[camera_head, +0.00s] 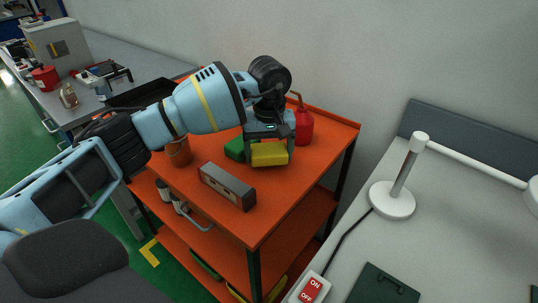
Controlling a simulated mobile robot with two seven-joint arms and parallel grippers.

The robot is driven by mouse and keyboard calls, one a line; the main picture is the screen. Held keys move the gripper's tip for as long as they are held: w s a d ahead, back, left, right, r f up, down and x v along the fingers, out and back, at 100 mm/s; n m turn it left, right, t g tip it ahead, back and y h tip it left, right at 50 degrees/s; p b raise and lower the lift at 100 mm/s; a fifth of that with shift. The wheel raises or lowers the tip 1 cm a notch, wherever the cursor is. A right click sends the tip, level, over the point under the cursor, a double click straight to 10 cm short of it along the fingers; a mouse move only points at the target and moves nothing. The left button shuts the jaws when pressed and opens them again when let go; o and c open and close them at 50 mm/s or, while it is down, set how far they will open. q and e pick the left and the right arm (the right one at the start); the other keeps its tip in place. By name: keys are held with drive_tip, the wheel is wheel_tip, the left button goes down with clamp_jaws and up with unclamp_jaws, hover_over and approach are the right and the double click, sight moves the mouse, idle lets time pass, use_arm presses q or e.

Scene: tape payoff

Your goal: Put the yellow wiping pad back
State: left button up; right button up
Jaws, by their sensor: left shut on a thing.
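The yellow wiping pad (269,154) is a small yellow block at the back of the orange cart's top shelf (262,213). My left gripper (269,143) comes down from above and is shut on the yellow pad. I cannot tell whether the pad touches the shelf or hangs just over it. A green pad (235,149) lies right beside it on the left, partly hidden by the gripper. My right gripper is not in view.
A red squeeze bottle (303,124) stands just right of the gripper. A grey metal block (228,187) and a brownish pot (179,152) are on the cart top. The front right of the cart top is clear. A white table (452,221) with a lamp stands at right.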

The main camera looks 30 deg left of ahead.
sight(269, 150)
use_arm(q)
drive_tip(key=shift+f, duration=0.75)
drive_tip(key=shift+f, duration=0.1)
drive_tip(key=shift+f, duration=0.3)
drive_tip(key=o, duration=0.9)
drive_tip(key=shift+s+f, duration=0.1)
drive_tip(key=shift+o, duration=0.3)
drive_tip(key=shift+d+f, duration=0.1)
drive_tip(key=shift+f, duration=0.1)
wheel_tip(269, 150, up, 13)
drive_tip(key=shift+r, duration=0.2)
